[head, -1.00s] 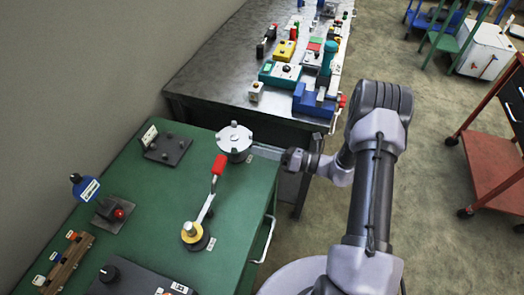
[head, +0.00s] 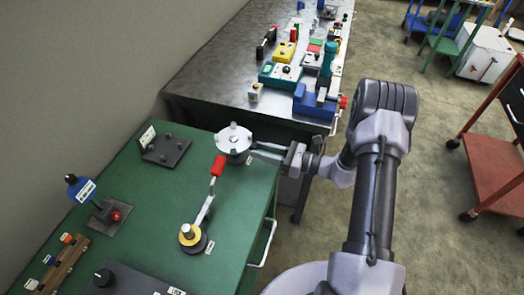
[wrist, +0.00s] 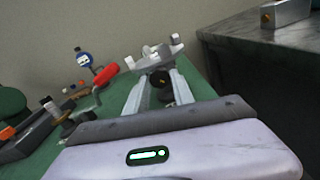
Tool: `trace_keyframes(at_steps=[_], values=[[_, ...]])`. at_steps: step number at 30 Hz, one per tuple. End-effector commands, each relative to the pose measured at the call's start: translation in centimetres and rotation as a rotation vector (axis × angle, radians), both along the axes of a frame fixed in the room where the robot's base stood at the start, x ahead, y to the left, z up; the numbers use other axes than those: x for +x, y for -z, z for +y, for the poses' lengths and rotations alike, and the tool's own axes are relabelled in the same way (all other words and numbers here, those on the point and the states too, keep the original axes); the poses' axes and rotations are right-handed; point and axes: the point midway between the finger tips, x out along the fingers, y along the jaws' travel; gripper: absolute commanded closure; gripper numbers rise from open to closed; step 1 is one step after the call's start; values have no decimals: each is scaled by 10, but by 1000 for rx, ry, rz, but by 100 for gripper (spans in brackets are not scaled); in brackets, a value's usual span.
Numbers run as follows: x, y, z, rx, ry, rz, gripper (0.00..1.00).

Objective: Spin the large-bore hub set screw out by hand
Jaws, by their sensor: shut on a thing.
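The hub (head: 233,139) is a round, light grey disc with raised lugs, at the far right corner of the green bench. In the wrist view the hub (wrist: 152,60) is just ahead of my fingers. My gripper (head: 257,149) reaches in level from the right to the side of the hub.
A red-handled lever (head: 217,166) stands on the green bench (head: 150,205) near the hub. A dark plate (head: 166,150) lies to the left. A blue dial gauge (head: 81,188) stands further left. A grey metal bench (head: 205,80) with several fixtures adjoins behind.

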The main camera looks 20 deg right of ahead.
Motion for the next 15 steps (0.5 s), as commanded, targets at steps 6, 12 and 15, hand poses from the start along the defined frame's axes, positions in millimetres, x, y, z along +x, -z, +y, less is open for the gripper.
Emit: trace_keyframes(at_steps=[6, 12, 15], values=[[0, 0, 0, -1, 0, -2, 100], [0, 0, 0, -1, 0, -1, 59], [0, 0, 0, -1, 0, -1, 48]])
